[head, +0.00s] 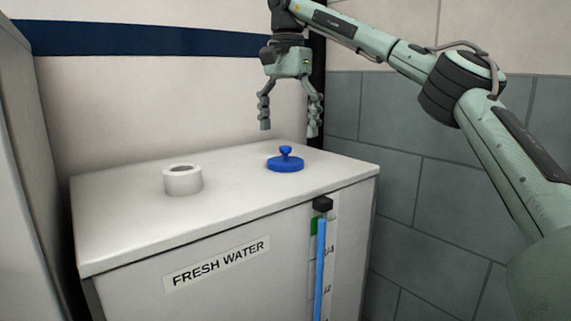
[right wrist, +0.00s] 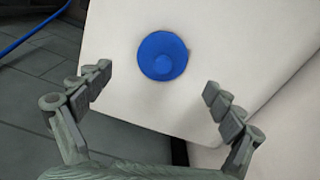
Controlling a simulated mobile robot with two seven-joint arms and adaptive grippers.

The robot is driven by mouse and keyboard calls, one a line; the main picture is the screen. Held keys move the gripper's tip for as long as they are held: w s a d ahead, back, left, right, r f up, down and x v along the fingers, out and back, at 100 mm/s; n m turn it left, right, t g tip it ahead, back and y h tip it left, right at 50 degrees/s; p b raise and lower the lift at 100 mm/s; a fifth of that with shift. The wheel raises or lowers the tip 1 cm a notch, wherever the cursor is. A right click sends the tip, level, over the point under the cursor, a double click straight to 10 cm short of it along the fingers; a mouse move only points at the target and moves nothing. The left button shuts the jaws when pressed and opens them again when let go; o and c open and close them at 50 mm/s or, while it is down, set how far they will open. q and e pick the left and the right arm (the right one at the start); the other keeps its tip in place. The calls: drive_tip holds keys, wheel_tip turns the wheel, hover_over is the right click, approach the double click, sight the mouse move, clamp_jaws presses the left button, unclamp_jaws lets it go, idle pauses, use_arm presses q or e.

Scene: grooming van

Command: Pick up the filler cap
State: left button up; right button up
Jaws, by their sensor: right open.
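The filler cap (head: 285,163) is a blue disc with a small knob on top. It lies flat on the white top of the fresh water tank (head: 228,177), near the right end. In the right wrist view the cap (right wrist: 162,56) sits beyond the fingertips, between their lines. My right gripper (head: 290,130) is open and empty, pointing down above the cap and apart from it. Its two fingers also show in the right wrist view (right wrist: 160,88), spread wide. My left gripper is not in view.
A white ring-shaped filler neck (head: 183,180) stands on the tank top, left of the cap. A wall (head: 170,90) rises behind the tank, and a tiled wall (head: 450,180) is at the right. A blue level gauge (head: 320,265) runs down the tank front. The tank top is otherwise clear.

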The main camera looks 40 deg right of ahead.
sight(287, 154)
drive_tip(key=shift+f, duration=0.3)
drive_tip(key=shift+w+d+f+b, duration=0.1)
drive_tip(key=shift+f+b, duration=0.1)
drive_tip(key=shift+f, duration=1)
drive_tip(key=shift+w+f+b, duration=0.1)
drive_tip(key=shift+f+b, duration=0.05)
drive_tip(key=shift+f, duration=1)
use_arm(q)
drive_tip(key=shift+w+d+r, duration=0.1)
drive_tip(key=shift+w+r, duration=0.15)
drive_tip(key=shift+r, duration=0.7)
use_arm(e)
drive_tip(key=shift+s, duration=0.1)
drive_tip(key=c, duration=1.2)
